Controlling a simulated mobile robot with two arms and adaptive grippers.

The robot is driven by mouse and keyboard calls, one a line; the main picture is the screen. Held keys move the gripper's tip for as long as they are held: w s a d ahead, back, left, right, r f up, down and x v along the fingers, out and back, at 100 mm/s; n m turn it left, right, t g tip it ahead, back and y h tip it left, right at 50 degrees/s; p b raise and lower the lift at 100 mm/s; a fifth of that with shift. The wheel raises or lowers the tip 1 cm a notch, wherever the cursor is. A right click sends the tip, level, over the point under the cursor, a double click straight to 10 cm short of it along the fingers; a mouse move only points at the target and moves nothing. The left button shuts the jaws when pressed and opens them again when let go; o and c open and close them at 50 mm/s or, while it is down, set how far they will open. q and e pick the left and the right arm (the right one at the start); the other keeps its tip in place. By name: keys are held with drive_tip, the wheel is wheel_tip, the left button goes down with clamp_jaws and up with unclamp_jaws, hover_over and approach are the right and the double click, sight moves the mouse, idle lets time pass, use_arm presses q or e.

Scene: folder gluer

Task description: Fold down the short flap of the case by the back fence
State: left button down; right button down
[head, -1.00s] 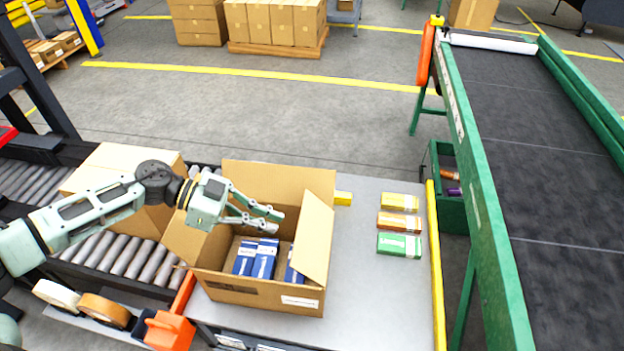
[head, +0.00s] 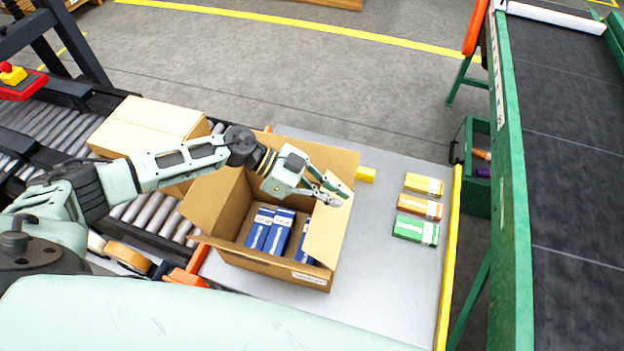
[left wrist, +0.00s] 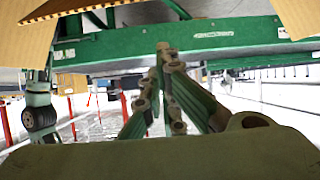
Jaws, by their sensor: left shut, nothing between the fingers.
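The open cardboard case (head: 262,262) stands on the grey table with several blue boxes (head: 270,230) inside. Its far flap (head: 338,162) stands up, its left flap (head: 212,200) leans outward, and its right flap (head: 328,232) stands tilted over the right side. My left gripper (head: 340,194) is shut and empty, above the case's far right corner, with its fingertips by the upper end of the right flap; I cannot tell whether they touch. The shut fingers also show in the left wrist view (left wrist: 165,55). My right gripper is not seen.
Yellow (head: 424,184), orange (head: 420,206) and green (head: 415,230) cartons lie on the table (head: 385,285) to the right. A yellow rail (head: 449,260) edges the table before the green-framed conveyor (head: 512,200). A closed carton (head: 150,125) sits on the rollers at left.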

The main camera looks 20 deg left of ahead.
sight(318, 210)
use_arm(q)
drive_tip(key=a+f, duration=0.2)
drive_tip(key=a, duration=0.1)
drive_tip(key=shift+s+a+f, duration=0.1)
drive_tip(key=shift+a+f, duration=0.05)
drive_tip(key=shift+f, duration=0.15)
drive_tip(key=shift+f, duration=0.15)
drive_tip(key=a+f+h+b, duration=0.2)
drive_tip(key=a+f+b, duration=0.2)
drive_tip(key=b, duration=0.6)
drive_tip(key=shift+a+f+h, duration=0.25)
drive_tip(key=shift+a+h, duration=0.05)
drive_tip(key=shift+a, duration=0.25)
drive_tip(key=shift+s, duration=0.1)
